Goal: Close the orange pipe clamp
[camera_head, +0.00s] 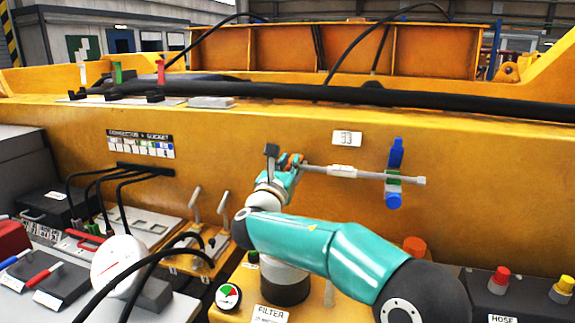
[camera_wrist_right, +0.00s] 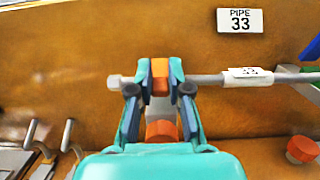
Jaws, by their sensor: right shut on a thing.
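The orange pipe clamp (camera_wrist_right: 160,68) shows in the right wrist view between the fingers of my right gripper (camera_wrist_right: 160,78). A second orange part (camera_wrist_right: 161,130) shows lower down, nearer the wrist. My right gripper is shut on the clamp, with a finger on each side. In the head view the gripper (camera_head: 290,163) is at the left end of the pipe and hides most of the clamp. The grey pipe (camera_wrist_right: 208,80) runs level and carries a white 33 tag. Whether the clamp is fully closed around the pipe cannot be told. My left gripper is not in view.
A blue clamp (camera_head: 396,153) with a green part stands at the pipe's right end. Behind is the yellow wall with a PIPE 33 plate (camera_wrist_right: 240,20). Levers (camera_head: 195,202) and black cables are at left. An orange knob (camera_head: 415,247) is below right.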

